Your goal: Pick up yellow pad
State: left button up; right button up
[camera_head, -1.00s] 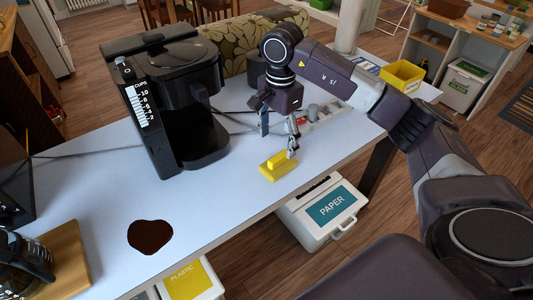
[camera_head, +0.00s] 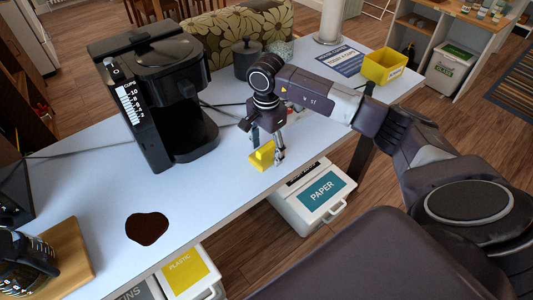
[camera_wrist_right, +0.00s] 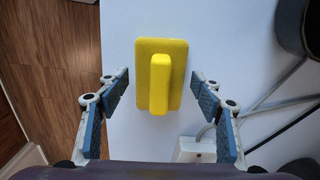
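The yellow pad (camera_head: 261,156) lies on the white table (camera_head: 216,182) close to its front edge; a raised yellow grip runs along its top. In the right wrist view the pad (camera_wrist_right: 174,60) sits between and a little beyond the fingertips, with the grip pointing toward the gripper. My right gripper (camera_head: 267,147) is at the pad in the head view, its fingers on either side. In the right wrist view the right gripper (camera_wrist_right: 160,82) is open, with blue-padded fingers apart and clear of the pad. My left gripper is not in view.
A black coffee maker (camera_head: 155,95) stands left of the arm. A dark spill (camera_head: 147,228) is on the table front. A dark canister (camera_head: 247,60) and cables lie behind the gripper. A yellow bin (camera_head: 384,66) is at the far right. A paper bin (camera_head: 314,197) stands below the edge.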

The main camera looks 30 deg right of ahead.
jog(key=c, duration=0.9)
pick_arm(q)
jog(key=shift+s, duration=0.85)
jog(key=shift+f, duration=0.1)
pick_arm(e)
jog(key=shift+r, duration=0.1)
jog(key=shift+r, duration=0.55)
notch_tip(320, 180, up, 10)
jog(key=b, duration=0.3)
jog(key=shift+w+r, duration=0.1)
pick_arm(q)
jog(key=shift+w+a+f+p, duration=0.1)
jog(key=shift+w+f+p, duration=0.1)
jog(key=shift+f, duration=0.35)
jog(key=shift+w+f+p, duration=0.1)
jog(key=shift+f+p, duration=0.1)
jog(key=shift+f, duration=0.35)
pick_arm(e)
notch_tip(320, 180, up, 9)
send_over(266, 146)
jog(key=shift+f, duration=0.2)
